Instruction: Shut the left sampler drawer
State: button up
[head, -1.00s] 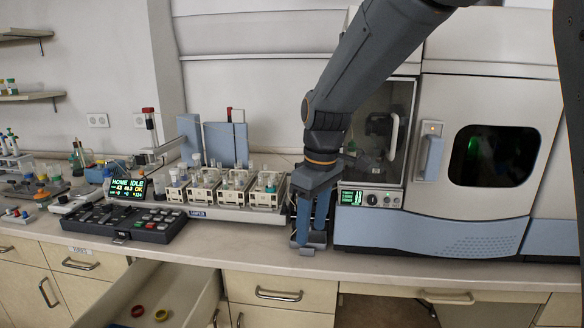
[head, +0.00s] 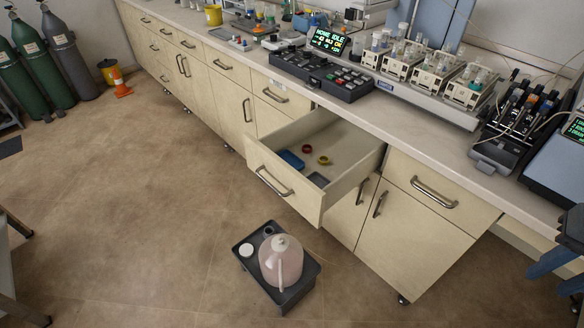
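The sampler drawer (head: 284,190) is pulled well out from the bench front, below the control panel and sampler. Its bar handle (head: 274,183) is on the front face, towards the left. Inside lie a blue tray (head: 291,160), a red ring (head: 307,149), a yellow ring (head: 324,160) and a dark tray (head: 318,179). My gripper (head: 566,276) shows only in part at the right edge, well away from the drawer. The frame cuts it off, so its opening is unclear. Nothing touches the drawer front.
A dark tray (head: 309,278) with a pink-filled jug (head: 281,262) stands on the floor in front of the drawer. A closed drawer (head: 434,188) is to the right. Floor (head: 140,190) to the left is clear.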

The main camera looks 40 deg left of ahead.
aim_at(353, 153)
jog(key=u, duration=1.55)
jog(key=i, duration=0.35)
jog(key=u, duration=0.55)
